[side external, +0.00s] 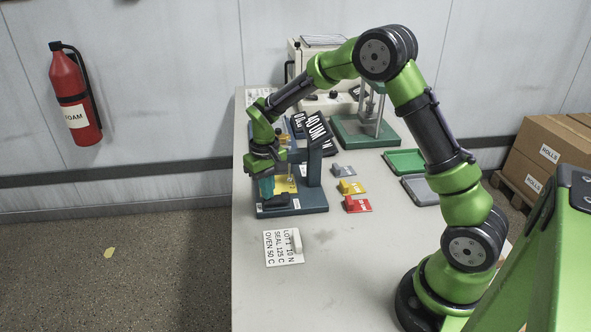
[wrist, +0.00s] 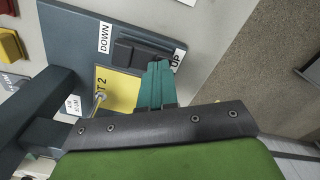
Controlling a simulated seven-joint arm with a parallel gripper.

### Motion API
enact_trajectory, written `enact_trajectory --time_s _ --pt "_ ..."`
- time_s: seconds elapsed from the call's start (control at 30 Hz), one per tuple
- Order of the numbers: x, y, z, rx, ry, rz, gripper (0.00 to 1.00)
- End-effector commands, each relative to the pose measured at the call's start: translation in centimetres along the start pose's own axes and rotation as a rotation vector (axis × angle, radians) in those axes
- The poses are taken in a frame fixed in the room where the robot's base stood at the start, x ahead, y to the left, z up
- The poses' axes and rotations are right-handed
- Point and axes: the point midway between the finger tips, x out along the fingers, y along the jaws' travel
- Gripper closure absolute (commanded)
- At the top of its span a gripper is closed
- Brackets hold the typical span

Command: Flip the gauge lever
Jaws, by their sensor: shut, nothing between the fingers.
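The gauge (side external: 318,178) is a dark blue-grey stand with a raised display, on the left part of the table. Its black lever (wrist: 138,50) lies between a DOWN label (wrist: 105,37) and an UP label (wrist: 179,60) in the wrist view. The lever also shows low on the gauge base in the side view (side external: 275,202). My gripper (wrist: 158,68) is shut and empty, with its teal fingertips at the UP end of the lever. I cannot tell whether they touch it. In the side view my gripper (side external: 267,190) is just above the base.
A yellow plate marked 2 (wrist: 118,92) lies beside the lever. Grey, yellow and red blocks (side external: 352,187) sit right of the gauge. A white card (side external: 283,247) lies in front. Green (side external: 405,161) and grey (side external: 420,189) trays are farther right. The front table is mostly clear.

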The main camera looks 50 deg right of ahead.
Motion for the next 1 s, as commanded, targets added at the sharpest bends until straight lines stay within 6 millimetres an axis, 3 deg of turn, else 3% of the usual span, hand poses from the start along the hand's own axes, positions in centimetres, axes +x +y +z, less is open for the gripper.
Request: enact_trajectory --time_s 0.27,1.0 --pt "0.0 0.1 0.2 0.002 -0.008 0.002 1.00" --pt "-6.1 0.0 0.0 -0.001 -0.001 0.000 1.00"
